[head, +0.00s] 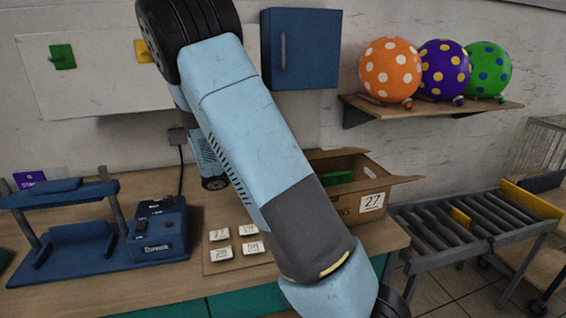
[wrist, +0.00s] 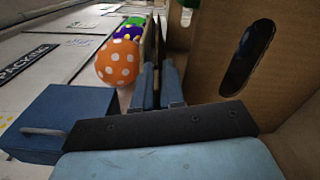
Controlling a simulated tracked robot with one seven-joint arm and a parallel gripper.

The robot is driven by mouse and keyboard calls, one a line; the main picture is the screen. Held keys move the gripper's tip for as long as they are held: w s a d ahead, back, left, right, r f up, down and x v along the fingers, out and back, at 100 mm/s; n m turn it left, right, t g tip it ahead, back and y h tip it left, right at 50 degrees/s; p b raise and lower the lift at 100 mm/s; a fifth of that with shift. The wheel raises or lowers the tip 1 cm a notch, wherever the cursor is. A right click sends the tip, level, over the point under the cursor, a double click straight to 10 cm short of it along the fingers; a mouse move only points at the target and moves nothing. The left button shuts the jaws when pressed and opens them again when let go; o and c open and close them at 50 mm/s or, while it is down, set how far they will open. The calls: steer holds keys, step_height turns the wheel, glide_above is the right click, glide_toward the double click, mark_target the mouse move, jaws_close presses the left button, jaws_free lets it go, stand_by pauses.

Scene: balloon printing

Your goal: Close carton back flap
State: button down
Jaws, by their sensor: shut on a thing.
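The open brown carton (head: 350,215) stands at the right end of the bench, marked with a label reading 27. Its back edge (head: 335,154) shows beside my arm, and a flap sticks out on its right side. Something green lies inside. In the wrist view, cardboard with a dark oval hand slot (wrist: 212,50) fills the right side. My gripper (wrist: 158,75) has its fingers close together at the middle of that view, shut on a thin edge that appears to be the carton's back flap. In the head view my arm hides the gripper and the carton's left part.
A shelf (head: 440,107) with orange, purple and green dotted balloons is on the wall behind. A blue wall cabinet (head: 300,50) hangs left of it. A roller conveyor (head: 470,225) stands right of the bench. Small numbered cards (head: 235,245) and a blue machine (head: 158,230) are left.

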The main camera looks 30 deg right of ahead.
stand_by(0.3)
steer(key=c, duration=1.3)
jaws_free()
steer(key=shift+s, duration=0.1)
steer(key=shift+f, duration=0.1)
